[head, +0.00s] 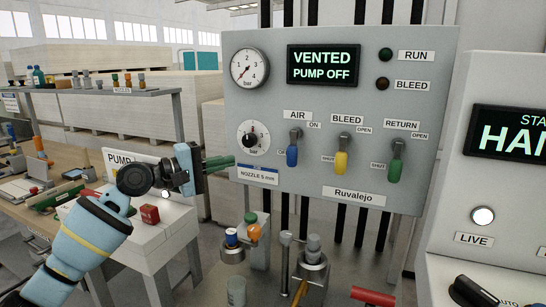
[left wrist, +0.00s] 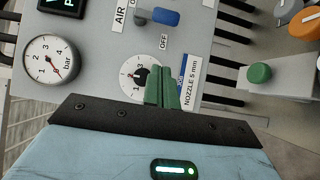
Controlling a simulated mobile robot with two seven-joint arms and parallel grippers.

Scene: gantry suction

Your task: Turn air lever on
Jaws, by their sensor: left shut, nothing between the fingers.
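The air lever (head: 292,152) is blue and hangs down from its pivot on the grey panel (head: 315,180), under the AIR label with ON printed at its upper right. In the left wrist view the blue lever (left wrist: 165,17) is at the top, its handle toward the OFF label. My left gripper (head: 228,161) has green fingers pressed together, empty, pointing right toward the panel's lower left. It is left of the lever and apart from it. In the left wrist view the fingertips (left wrist: 163,80) appear in front of the lower dial. My right gripper is not in view.
A yellow bleed lever (head: 341,162) and a green return lever (head: 394,168) hang down to the right. The display (head: 323,65) reads VENTED, PUMP OFF. A gauge (head: 249,68) and dial (head: 252,137) are on the panel's left. Nozzles and a cup stand below.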

